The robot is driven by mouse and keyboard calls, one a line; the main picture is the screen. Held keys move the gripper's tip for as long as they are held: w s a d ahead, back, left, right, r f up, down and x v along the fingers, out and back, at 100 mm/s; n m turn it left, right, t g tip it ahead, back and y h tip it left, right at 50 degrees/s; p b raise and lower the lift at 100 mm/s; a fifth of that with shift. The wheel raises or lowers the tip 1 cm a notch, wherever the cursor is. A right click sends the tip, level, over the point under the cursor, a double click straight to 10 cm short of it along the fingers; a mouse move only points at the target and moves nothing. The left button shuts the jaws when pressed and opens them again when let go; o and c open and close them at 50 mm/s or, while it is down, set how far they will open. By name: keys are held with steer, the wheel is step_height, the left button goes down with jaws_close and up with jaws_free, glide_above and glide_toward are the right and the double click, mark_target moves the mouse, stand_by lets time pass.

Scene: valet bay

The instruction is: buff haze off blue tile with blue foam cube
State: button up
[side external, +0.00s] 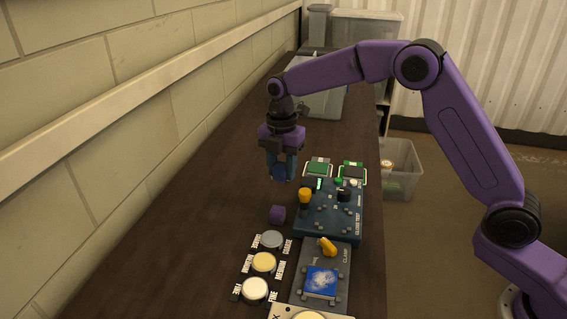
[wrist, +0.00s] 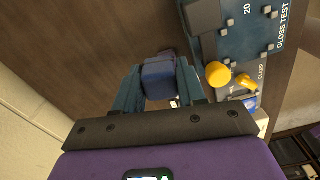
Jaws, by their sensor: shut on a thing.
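My gripper (side external: 281,177) hangs above the dark table, left of the gloss test unit. It is shut on the blue foam cube (side external: 279,172), which shows low between the fingers. In the wrist view the blue foam cube (wrist: 159,78) sits between the two teal fingers of my gripper (wrist: 160,88), clear of other things. The blue tile (side external: 322,282) lies on the grey clamp plate (side external: 309,262) near the front, with whitish haze over its middle. The yellow clamp lever (side external: 328,246) stands behind the tile.
The gloss test unit (side external: 345,222) carries a yellow knob (side external: 305,196). Grey (side external: 271,240), yellow (side external: 263,262) and white (side external: 255,289) round pots line the left of the clamp. The table's left side is clear.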

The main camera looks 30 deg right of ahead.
steer(key=s+a+r+m, duration=0.1)
steer(key=s+a+m, duration=0.3)
steer(key=s+m, duration=0.3)
steer(key=m, duration=2.6)
glide_above(317, 291)
steer(key=shift+s+d+f, duration=0.1)
steer(key=shift+s+f, duration=0.05)
steer(key=shift+f, duration=1)
steer(key=shift+s+f, duration=0.15)
steer(key=shift+f, duration=0.95)
steer(key=shift+s+d+f, duration=0.1)
steer(key=shift+s+f, duration=0.05)
steer(key=shift+f, duration=1)
steer(key=shift+w+f, duration=0.2)
steer(key=shift+f, duration=0.05)
steer(key=shift+c, duration=0.3)
steer(key=shift+w+d+f, duration=0.2)
steer(key=shift+w+d, duration=0.6)
steer(key=shift+d, duration=0.05)
steer(key=shift+w+d, duration=1.4)
steer(key=shift+w, duration=0.05)
steer(key=shift+s+a, duration=2.3)
steer(key=shift+s, duration=0.05)
steer(key=shift+a, duration=0.25)
steer(key=shift+w+d, duration=0.15)
steer(key=shift+w, duration=0.2)
steer(key=shift+w+d, duration=2.15)
steer(key=shift+d, duration=0.05)
steer(key=shift+s+a, duration=2.35)
steer(key=shift+r, duration=4.1)
